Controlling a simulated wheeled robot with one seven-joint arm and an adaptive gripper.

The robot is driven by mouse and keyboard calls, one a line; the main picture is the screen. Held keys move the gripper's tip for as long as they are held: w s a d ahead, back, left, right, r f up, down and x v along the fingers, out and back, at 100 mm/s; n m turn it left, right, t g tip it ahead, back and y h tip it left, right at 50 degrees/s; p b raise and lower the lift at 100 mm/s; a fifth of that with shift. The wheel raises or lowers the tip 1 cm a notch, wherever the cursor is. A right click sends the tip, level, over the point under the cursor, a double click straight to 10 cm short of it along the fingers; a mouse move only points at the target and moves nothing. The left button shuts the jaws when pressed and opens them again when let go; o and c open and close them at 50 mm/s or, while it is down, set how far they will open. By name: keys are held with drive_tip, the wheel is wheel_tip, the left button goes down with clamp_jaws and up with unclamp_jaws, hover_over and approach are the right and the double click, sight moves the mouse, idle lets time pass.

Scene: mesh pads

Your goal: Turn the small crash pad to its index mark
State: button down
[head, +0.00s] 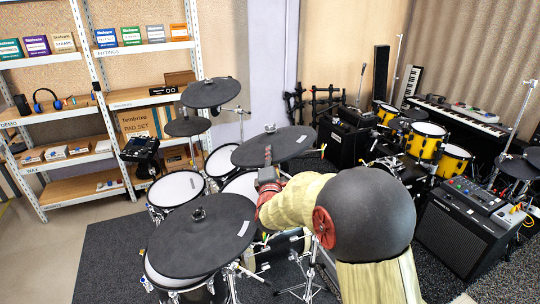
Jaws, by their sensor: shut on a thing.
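The small crash pad, which I take to be the dark round pad (245,154) at the middle of the drum kit, sits tilted on its stand. A small pale label shows near its right side and a wing nut stands near its far edge. My gripper (267,156) reaches in from the lower right and is shut on the near edge of this pad. My fingers and wrist hide part of that edge. I cannot make out an index mark.
A larger dark pad (200,236) is close at the front left. Other dark pads (209,92) and white drum heads (176,189) crowd the left side. A yellow drum kit (451,162) and an amplifier (460,237) stand to the right. Shelves line the back left.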

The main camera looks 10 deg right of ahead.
drive_tip(key=shift+d+r+y, duration=0.2)
drive_tip(key=shift+d+y, duration=0.15)
drive_tip(key=shift+y, duration=0.05)
drive_tip(key=shift+d+n+y, duration=0.3)
drive_tip(key=shift+n+y, duration=0.3)
drive_tip(key=shift+y, duration=0.1)
drive_tip(key=c, duration=1.9)
unclamp_jaws()
drive_tip(key=shift+s, duration=0.1)
drive_tip(key=s, duration=0.8)
drive_tip(key=s+f, duration=0.1)
drive_tip(key=s, duration=0.2)
drive_tip(key=shift+s+d+f, duration=0.1)
drive_tip(key=shift+s+d, duration=0.05)
drive_tip(key=shift+s, duration=0.25)
drive_tip(key=shift+g, duration=0.3)
